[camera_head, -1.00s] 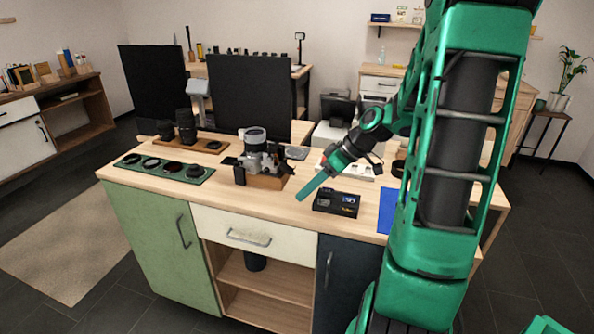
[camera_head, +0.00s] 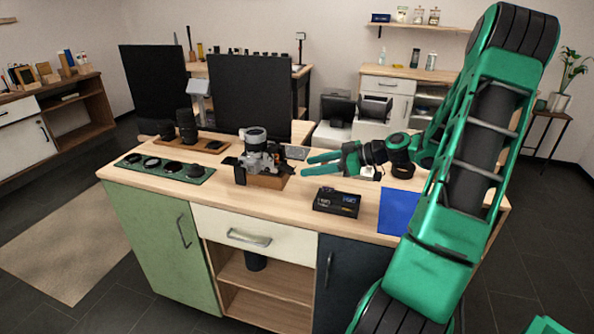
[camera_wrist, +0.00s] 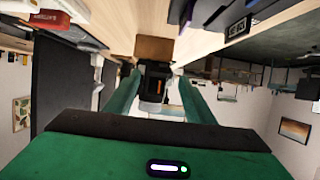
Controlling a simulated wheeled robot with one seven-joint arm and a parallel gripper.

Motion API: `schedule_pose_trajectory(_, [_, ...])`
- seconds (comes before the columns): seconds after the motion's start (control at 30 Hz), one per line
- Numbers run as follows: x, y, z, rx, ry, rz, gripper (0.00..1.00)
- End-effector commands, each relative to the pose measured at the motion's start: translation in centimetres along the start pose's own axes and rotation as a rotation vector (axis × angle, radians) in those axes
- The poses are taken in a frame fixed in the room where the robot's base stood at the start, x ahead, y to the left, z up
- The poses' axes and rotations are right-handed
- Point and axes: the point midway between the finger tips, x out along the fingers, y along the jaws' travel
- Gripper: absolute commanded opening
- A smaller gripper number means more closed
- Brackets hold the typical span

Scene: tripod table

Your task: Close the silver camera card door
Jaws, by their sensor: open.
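The silver camera (camera_head: 258,160) stands upright on a wooden block (camera_head: 266,181) on the table, its lens pointing up. A dark flap (camera_head: 231,161) sticks out from its left side; I cannot tell surely that it is the card door. My gripper (camera_head: 308,164) is open and empty, to the right of the camera and apart from it, with its green fingers pointing left. In the wrist view the camera's dark side (camera_wrist: 154,88) shows between the open fingers (camera_wrist: 155,95), beyond their tips, with the wooden block (camera_wrist: 153,48) beside it.
A black box (camera_head: 337,202) and a blue sheet (camera_head: 398,210) lie in front of my gripper. A green mat (camera_head: 165,169) with several lens parts lies left of the camera. A dark monitor (camera_head: 250,97) stands behind. Bare tabletop (camera_head: 270,203) is free in front.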

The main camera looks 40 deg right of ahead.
Motion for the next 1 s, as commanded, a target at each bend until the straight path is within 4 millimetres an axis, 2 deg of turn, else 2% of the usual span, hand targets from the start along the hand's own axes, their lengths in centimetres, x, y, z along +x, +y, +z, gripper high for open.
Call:
schedule_pose_trajectory(0.1, [2.1,-0.1,0.0,0.001,0.001,-0.003,0.49])
schedule_pose_trajectory(0.3, [4.2,0.0,0.0,0.001,0.0,-0.001,0.49])
schedule_pose_trajectory(0.7, [4.9,0.0,0.0,0.0,-0.001,0.0,0.49])
schedule_pose_trajectory(0.73, [4.9,0.0,0.0,0.0,-0.001,0.0,0.44])
schedule_pose_trajectory(0.87, [4.9,0.0,0.0,0.0,-0.001,0.001,0.13])
schedule_pose_trajectory(0.9, [4.9,0.0,0.0,0.0,-0.001,0.001,0.09])
schedule_pose_trajectory(1.0, [5.0,-0.1,-0.1,0.0,-0.002,0.001,0.1])
